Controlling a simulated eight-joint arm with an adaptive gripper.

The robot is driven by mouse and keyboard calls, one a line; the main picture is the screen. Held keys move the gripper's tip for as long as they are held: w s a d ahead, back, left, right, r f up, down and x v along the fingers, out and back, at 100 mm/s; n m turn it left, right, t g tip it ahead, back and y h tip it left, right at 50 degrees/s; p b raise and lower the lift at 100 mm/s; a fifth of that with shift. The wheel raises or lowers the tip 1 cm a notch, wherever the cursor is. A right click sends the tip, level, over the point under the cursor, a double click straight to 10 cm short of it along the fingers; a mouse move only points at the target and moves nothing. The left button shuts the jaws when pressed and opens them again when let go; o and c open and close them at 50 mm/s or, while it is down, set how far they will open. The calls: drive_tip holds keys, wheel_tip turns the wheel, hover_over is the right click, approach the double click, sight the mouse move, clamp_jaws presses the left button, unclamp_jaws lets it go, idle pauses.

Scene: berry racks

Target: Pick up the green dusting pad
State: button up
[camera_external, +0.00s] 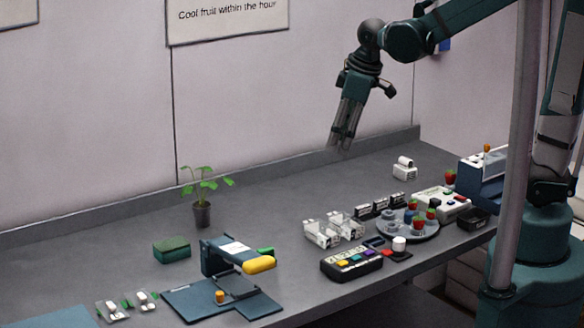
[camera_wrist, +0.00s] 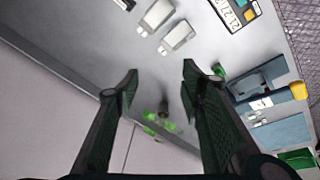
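A green block-like pad (camera_external: 172,248) with a darker lower side lies on the bench, left of a blue stand. It seems to show at the lower right of the wrist view (camera_wrist: 298,158), partly cut off. A smaller green piece (camera_external: 265,252) shows partly hidden behind the stand; I cannot tell what it is. My gripper (camera_external: 342,142) hangs above the back of the bench, well right of the green pad. Its fingers are apart and empty in the wrist view (camera_wrist: 158,78).
The blue stand (camera_external: 218,258) with a yellow end stands right of the pad. A potted plant (camera_external: 202,212) is behind it. White clips (camera_external: 334,230), a keypad box (camera_external: 352,265) and a round tray (camera_external: 432,232) fill the right side. The back of the bench is mostly clear.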

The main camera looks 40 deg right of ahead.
drive_tip(key=w+a+f+n+g, duration=0.1)
drive_tip(key=a+f+n, duration=0.1)
drive_tip(key=a+f, duration=0.35)
drive_tip(key=a+f+n+g, duration=0.1)
drive_tip(key=a+f+n, duration=0.15)
drive_tip(key=a, duration=0.55)
drive_tip(key=n+g+h, duration=0.1)
drive_tip(key=n, duration=0.3)
hover_over(265, 249)
drive_tip(key=shift+m, duration=0.25)
wheel_tip(265, 249, down, 10)
drive_tip(key=shift+s, duration=0.1)
drive_tip(key=shift+f, duration=0.1)
drive_tip(key=shift+f, duration=1.2)
drive_tip(key=shift+f, duration=2.6)
